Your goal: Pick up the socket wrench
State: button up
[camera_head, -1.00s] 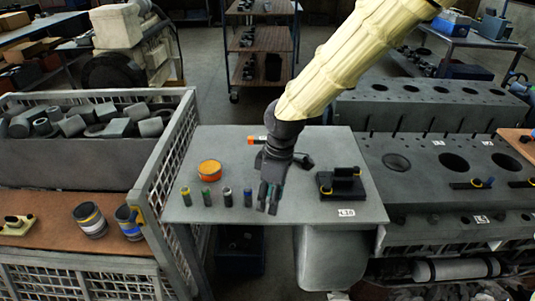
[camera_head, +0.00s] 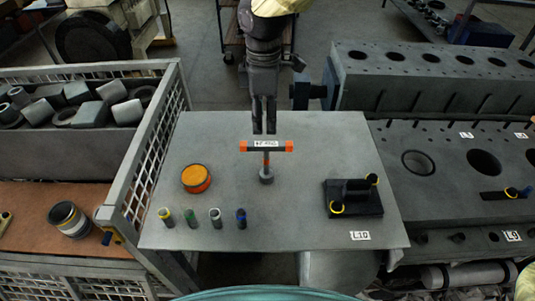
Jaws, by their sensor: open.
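The socket wrench, a T-shaped tool with a dark bar, orange ends and a pale label (camera_head: 267,146), is on the grey table (camera_head: 300,225). Its shaft runs from the bar toward the front and ends in a dark round socket. I cannot tell whether the fingertips touch the bar.
An orange-topped round tin (camera_head: 196,178) and several small coloured-ring sockets (camera_head: 215,218) stand left on the table. A black holder block (camera_head: 353,198) is at right. A mesh-sided crate (camera_head: 140,165) borders the left, an engine block (camera_head: 450,165) the right. The table's front middle is clear.

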aim_at(266, 144)
notch_tip(266, 144, down, 4)
jog(key=shift+s+a+f+p, duration=0.1)
jog(key=shift+a+p, duration=0.05)
jog(key=shift+p, duration=0.25)
jog(key=shift+f, duration=0.25)
jog(key=shift+s+d+f+p, duration=0.1)
jog(key=shift+d+f+p, duration=0.15)
jog(key=shift+p, duration=0.3)
jog(key=shift+d+f+p, duration=0.1)
jog(key=shift+f+p, duration=0.55)
jog(key=shift+f, duration=1.3)
jog(key=shift+s+r, duration=0.15)
jog(key=c, duration=0.8)
grip_shut()
